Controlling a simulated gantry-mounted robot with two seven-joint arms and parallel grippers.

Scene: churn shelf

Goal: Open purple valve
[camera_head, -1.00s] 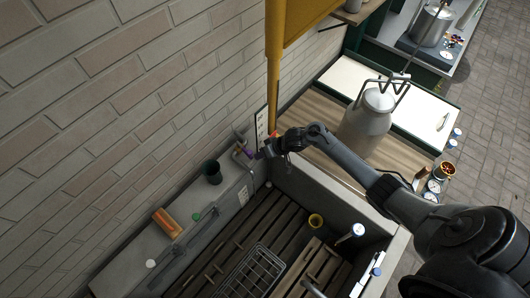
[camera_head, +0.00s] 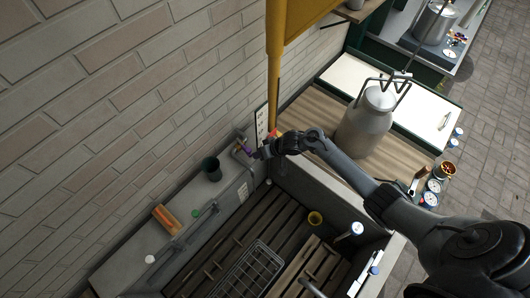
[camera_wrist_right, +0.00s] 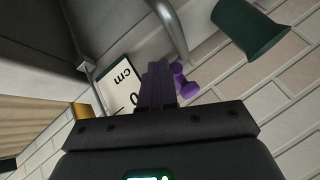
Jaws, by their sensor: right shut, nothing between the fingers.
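The purple valve (camera_head: 243,149) sits on a metal pipe by the brick wall, at the back end of the grey ledge. In the right wrist view its purple handle (camera_wrist_right: 183,82) shows just right of my fingers, partly hidden by them. My right gripper (camera_head: 257,154) is at the valve, with its fingertips close beside the handle. The fingers (camera_wrist_right: 157,82) are shut with nothing between them. I cannot tell whether they touch the handle. My left gripper is not in view.
A dark green cup (camera_head: 212,169) and an orange brush (camera_head: 167,219) stand on the ledge (camera_head: 135,262). The sink (camera_head: 240,238) with a wire rack lies below. A white scale plate (camera_wrist_right: 118,84) is close to the fingers.

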